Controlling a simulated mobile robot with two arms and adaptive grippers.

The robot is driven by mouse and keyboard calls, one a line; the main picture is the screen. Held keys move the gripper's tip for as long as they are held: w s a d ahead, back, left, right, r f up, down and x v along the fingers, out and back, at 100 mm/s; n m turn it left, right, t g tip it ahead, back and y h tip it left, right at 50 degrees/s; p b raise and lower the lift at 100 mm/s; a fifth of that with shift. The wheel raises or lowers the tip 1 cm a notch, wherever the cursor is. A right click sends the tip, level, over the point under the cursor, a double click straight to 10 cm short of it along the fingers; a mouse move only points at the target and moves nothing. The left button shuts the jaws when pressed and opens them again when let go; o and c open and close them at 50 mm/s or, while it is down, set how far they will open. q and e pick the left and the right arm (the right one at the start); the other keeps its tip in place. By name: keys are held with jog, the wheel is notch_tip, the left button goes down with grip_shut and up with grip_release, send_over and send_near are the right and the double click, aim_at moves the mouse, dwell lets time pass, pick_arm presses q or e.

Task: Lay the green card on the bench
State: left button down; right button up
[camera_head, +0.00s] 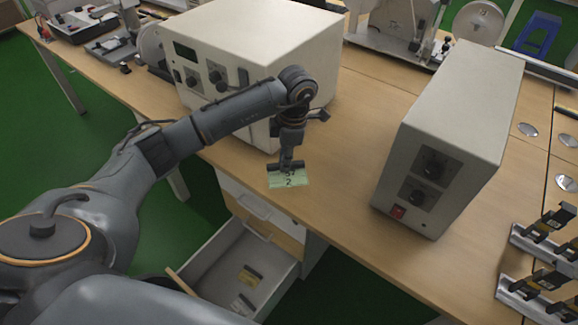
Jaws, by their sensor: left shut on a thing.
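The green card (289,180) is a pale green piece with dark print, and a "2" can be read on it. My left gripper (286,166) points down and is shut on the card's upper edge. The card is by the front edge of the wooden bench (345,165), in front of the large beige box; I cannot tell whether it touches the bench. My right gripper is not in view.
A large beige instrument box (262,42) stands behind my left gripper, and a narrower one (462,125) stands to the right. Bare bench lies between them. Below, an open drawer (215,262) holds small cards. Metal racks (535,290) stand at lower right.

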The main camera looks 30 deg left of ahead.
pick_arm(q)
jog(key=shift+w+d+f, duration=0.3)
jog(key=shift+w+f, duration=0.3)
jog(key=shift+f, duration=0.15)
notch_tip(320, 180, down, 2)
jog(key=shift+f+p, duration=0.15)
jog(key=shift+p, duration=0.3)
jog(key=shift+f, duration=0.35)
jog(key=shift+f, duration=0.1)
jog(key=shift+f, duration=0.15)
jog(key=c, duration=1.3)
grip_release()
jog(key=shift+c, duration=0.2)
